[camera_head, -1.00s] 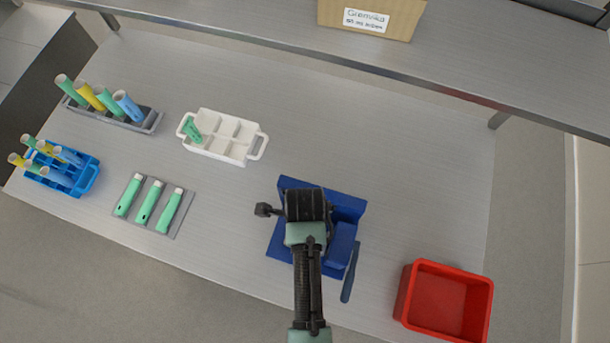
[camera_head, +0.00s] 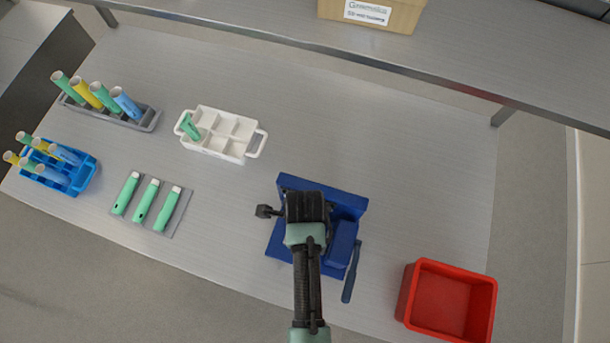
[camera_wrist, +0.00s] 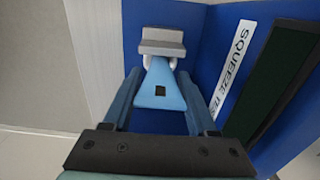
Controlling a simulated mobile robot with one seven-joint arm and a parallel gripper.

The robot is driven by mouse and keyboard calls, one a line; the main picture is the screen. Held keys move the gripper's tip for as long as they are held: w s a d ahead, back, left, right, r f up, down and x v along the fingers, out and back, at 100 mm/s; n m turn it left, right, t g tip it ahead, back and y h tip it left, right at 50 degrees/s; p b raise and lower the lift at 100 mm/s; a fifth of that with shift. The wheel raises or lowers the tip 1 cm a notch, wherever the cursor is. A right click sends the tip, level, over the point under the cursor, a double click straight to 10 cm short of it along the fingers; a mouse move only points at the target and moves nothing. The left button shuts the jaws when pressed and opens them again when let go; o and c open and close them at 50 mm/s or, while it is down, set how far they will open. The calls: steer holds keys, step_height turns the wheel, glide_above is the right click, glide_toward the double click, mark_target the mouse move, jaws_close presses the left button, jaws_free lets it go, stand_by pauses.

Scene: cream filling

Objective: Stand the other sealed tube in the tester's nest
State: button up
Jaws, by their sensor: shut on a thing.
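The blue tester (camera_head: 345,245) has a "SQUEEZE TES…" label (camera_wrist: 235,68) and a dark panel beside the tube. In the head view my gripper (camera_head: 307,207) is over the tester and hides the tube and nest. A green tube (camera_head: 189,127) leans in the left part of a white compartment tray (camera_head: 236,157).
A grey mat (camera_head: 179,228) holds three green tubes. A grey rack (camera_head: 152,122) and a blue rack (camera_head: 83,180) hold several coloured tubes at the left. A red bin (camera_head: 450,300) stands at the right front. A blue lever (camera_head: 352,272) sticks out beside the tester. A shelf crosses the back.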

steer(key=shift+f, duration=0.4)
steer(key=o, duration=1.4)
steer(key=shift+o, duration=0.2)
steer(key=shift+r, duration=0.1)
step_height(320, 180, up, 13)
steer(key=shift+f+b, duration=0.1)
steer(key=shift+b, duration=1.05)
